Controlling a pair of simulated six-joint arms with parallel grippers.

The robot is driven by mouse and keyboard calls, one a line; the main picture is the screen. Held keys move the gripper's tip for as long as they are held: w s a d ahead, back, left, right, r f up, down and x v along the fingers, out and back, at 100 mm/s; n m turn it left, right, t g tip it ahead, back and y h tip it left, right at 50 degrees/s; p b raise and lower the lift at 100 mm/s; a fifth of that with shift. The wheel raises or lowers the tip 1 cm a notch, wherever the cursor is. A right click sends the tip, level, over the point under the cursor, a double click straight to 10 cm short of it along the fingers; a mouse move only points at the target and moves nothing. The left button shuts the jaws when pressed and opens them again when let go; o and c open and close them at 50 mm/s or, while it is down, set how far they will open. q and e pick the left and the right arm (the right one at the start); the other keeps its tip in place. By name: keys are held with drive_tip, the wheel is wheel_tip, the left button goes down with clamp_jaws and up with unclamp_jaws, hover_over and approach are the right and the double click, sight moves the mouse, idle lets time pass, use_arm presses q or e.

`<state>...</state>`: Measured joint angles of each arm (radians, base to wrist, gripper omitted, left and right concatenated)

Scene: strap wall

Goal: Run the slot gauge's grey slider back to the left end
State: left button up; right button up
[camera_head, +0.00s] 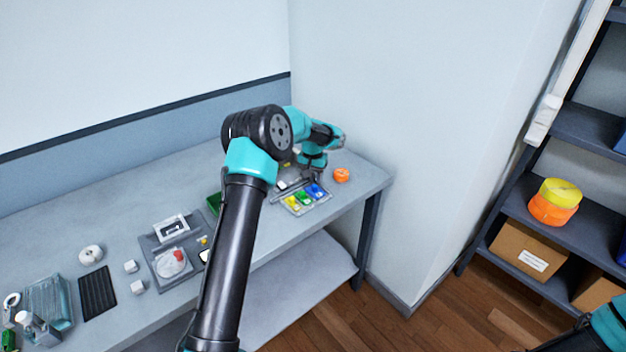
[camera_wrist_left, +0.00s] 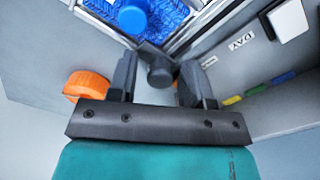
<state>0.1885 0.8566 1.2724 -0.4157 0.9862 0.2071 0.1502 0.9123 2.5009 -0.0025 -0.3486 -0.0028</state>
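A dark grey round knob (camera_wrist_left: 160,74), which looks like the slot gauge's slider, sits between the fingers of my left gripper (camera_wrist_left: 158,86) in the left wrist view. The fingers stand apart on either side of it, with a gap visible on the right. Contact on the left side cannot be told. A grey rail (camera_wrist_left: 207,24), likely part of the gauge, runs up and right from the knob, beside a blue-filled tray. In the head view my left gripper (camera_head: 314,174) is over the right end of the table, and the slider is too small to make out. My right gripper is out of view.
The tray (camera_head: 325,203) holds yellow, green and blue compartments. An orange round thing (camera_head: 341,175) lies right of it, near the table's edge. In the left wrist view a panel marked DAY (camera_wrist_left: 238,48) carries a white block (camera_wrist_left: 288,20). More fixtures stand at the table's left.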

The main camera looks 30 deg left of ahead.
use_arm(q)
drive_tip(key=c, duration=0.6)
drive_tip(key=shift+s+a, duration=1)
drive_tip(key=shift+s, duration=1.6)
drive_tip(key=shift+s+a, duration=0.95)
drive_tip(key=shift+s, duration=1.7)
drive_tip(key=shift+s+a, duration=1)
drive_tip(key=shift+s, duration=1.6)
drive_tip(key=o, duration=0.5)
drive_tip(key=shift+s, duration=0.1)
drive_tip(key=shift+o, duration=0.4)
drive_tip(key=shift+r, duration=0.1)
drive_tip(key=shift+r, duration=2.9)
